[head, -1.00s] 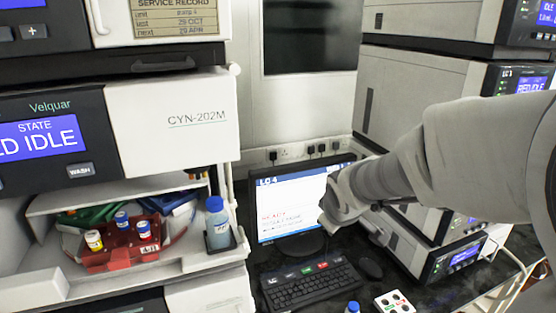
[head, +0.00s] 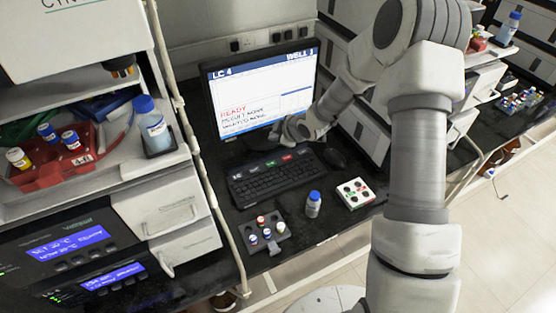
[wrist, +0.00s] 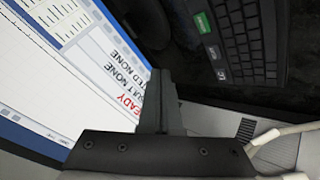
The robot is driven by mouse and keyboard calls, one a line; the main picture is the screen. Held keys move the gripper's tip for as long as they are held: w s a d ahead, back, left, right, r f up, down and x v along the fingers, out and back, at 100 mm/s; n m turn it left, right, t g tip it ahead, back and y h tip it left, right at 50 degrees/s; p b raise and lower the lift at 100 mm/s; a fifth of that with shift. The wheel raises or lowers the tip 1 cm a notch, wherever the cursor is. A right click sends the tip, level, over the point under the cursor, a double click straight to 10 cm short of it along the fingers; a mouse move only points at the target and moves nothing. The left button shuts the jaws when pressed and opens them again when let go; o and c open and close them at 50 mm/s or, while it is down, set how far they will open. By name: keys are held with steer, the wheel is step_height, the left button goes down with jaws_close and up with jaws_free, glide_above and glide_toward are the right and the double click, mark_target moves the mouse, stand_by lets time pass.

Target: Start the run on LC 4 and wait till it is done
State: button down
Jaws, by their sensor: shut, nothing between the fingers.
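The LC 4 monitor (head: 262,90) stands behind the keyboard. Its screen reads "LC 4", a WELL label, red "READY" and "RESULT NONE"; it fills the left of the wrist view (wrist: 60,75). The black keyboard (head: 268,182) has a green key (head: 286,158) and a red key (head: 303,153) along its back edge. The green key also shows in the wrist view (wrist: 202,22). My gripper (head: 284,134) is above the keyboard's back edge, in front of the screen's lower right. Its fingers (wrist: 161,75) are shut and empty. I cannot tell whether they touch anything.
A blue-capped bottle (head: 313,205), a vial rack (head: 264,236) and a white button box (head: 355,193) stand in front of the keyboard. A mouse (head: 334,158) lies to its right. Instrument stacks flank the monitor; a red vial tray (head: 60,168) sits on the left one.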

mark_target(274, 166)
steer(key=shift+w+a+f, duration=0.15)
steer(key=shift+w+f, duration=0.05)
steer(key=shift+f, duration=0.45)
step_height(274, 166, down, 9)
steer(key=b, duration=0.6)
steer(key=shift+r+b, duration=0.1)
steer(key=shift+b, duration=0.2)
stand_by(1.5)
steer(key=shift+f+b, duration=0.4)
steer(key=shift+b, duration=0.1)
steer(key=shift+f+b, duration=0.45)
stand_by(0.5)
steer(key=shift+r, duration=0.1)
steer(key=shift+r+p, duration=0.55)
steer(key=shift+r, duration=0.2)
